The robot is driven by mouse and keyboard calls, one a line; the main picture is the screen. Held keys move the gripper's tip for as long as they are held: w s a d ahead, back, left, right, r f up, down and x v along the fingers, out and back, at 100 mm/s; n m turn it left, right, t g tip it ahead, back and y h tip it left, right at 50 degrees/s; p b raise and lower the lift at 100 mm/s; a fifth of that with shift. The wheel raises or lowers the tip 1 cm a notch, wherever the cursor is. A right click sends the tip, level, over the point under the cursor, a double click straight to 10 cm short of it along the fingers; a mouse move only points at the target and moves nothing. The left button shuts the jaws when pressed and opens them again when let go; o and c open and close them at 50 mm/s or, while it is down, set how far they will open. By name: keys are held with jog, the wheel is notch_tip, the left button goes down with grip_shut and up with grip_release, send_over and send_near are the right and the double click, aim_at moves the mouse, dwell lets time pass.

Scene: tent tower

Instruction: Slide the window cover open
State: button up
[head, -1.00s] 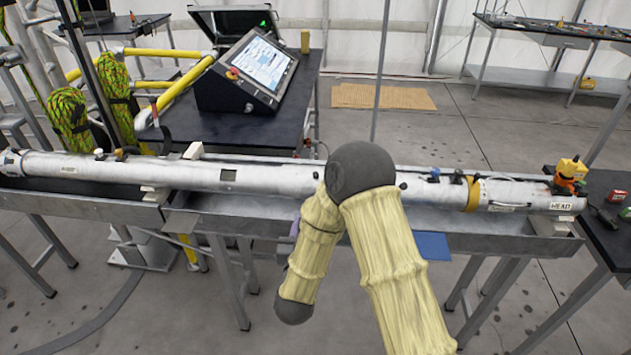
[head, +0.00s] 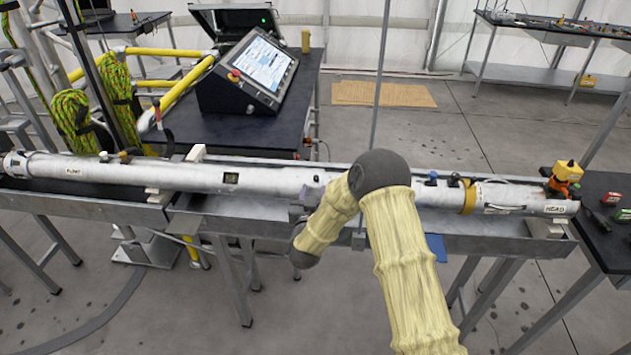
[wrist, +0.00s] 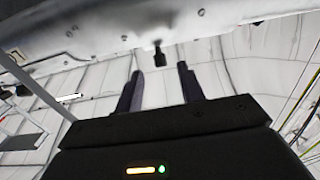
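A long silver tube (head: 130,171) lies across the metal trough, with a small dark square window (head: 231,178) left of my arm. In the wrist view the tube's pale side (wrist: 130,28) fills the top, and a small black knob (wrist: 159,57) sticks out from it. My gripper (wrist: 160,70) is open, its two dark fingers apart. The knob appears between the fingertips and just beyond them; I cannot tell whether they touch it. I cannot tell whether this knob belongs to the window cover. In the head view my gripper is mostly hidden behind my arm.
The metal trough (head: 260,227) runs under the tube. Behind it stands a black table (head: 190,135) with a control console (head: 262,70). A yellow-orange device (head: 566,172) sits on the tube's right end. A thin vertical pole (head: 380,80) rises behind my arm.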

aim_at(315, 181)
jog(key=shift+w+p, duration=0.35)
jog(key=shift+w, duration=1.6)
grip_shut()
